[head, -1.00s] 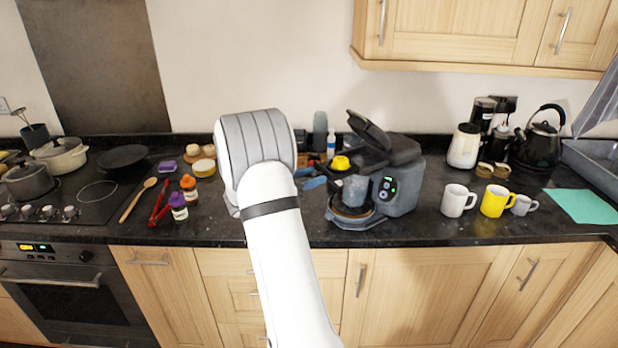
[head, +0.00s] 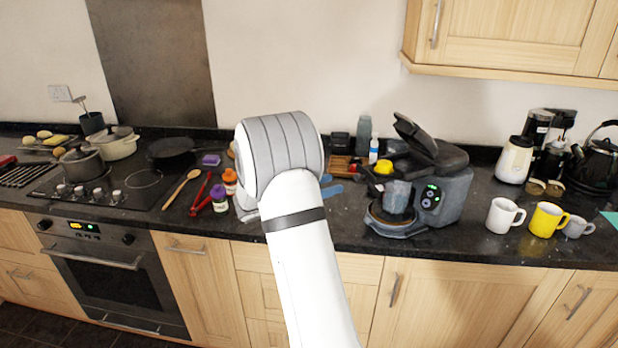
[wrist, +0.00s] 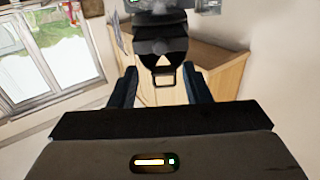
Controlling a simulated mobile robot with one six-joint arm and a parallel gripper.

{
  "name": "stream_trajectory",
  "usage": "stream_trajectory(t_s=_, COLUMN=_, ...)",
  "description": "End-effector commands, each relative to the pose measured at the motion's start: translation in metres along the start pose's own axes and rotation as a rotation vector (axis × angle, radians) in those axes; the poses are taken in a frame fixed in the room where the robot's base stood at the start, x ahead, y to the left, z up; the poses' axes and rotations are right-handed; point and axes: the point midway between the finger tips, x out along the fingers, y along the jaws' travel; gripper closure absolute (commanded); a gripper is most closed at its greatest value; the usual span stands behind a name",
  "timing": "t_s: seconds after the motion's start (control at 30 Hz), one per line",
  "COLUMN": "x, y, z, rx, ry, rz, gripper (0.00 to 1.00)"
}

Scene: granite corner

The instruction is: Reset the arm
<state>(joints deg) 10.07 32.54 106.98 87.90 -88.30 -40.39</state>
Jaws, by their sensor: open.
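My white arm (head: 305,255) reaches up from the bottom middle of the head view, in front of the dark counter, and its grey-banded joint hides part of the counter top. My gripper does not show in the head view. In the wrist view my gripper (wrist: 163,85) shows with its two dark fingers well apart and nothing between them. The wrist view looks past the fingers at a window, a pale wall and a wooden cabinet, at a steep tilt.
The coffee machine (head: 430,185) with its lid up stands right of my arm. A white mug (head: 503,216) and a yellow mug (head: 545,219) stand farther right. A red-handled tool, small bottles and a wooden spoon (head: 180,189) lie left, by the hob with pots (head: 83,165).

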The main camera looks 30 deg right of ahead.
Motion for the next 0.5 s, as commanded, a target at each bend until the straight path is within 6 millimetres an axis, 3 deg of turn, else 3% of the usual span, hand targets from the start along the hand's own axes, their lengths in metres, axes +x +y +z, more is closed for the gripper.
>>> stream_trajectory(t_s=0.27, x=0.0, y=0.0, z=0.0, rx=0.0, ry=0.0, rz=0.0, gripper=0.56)
stream_trajectory(t_s=0.37, x=-0.006, y=-0.014, z=-0.012, rx=0.047, ry=-0.035, rz=-0.118, gripper=0.56)
stream_trajectory(t_s=0.5, x=-0.033, y=-0.046, z=-0.038, rx=0.126, ry=-0.13, rz=-0.419, gripper=0.56)
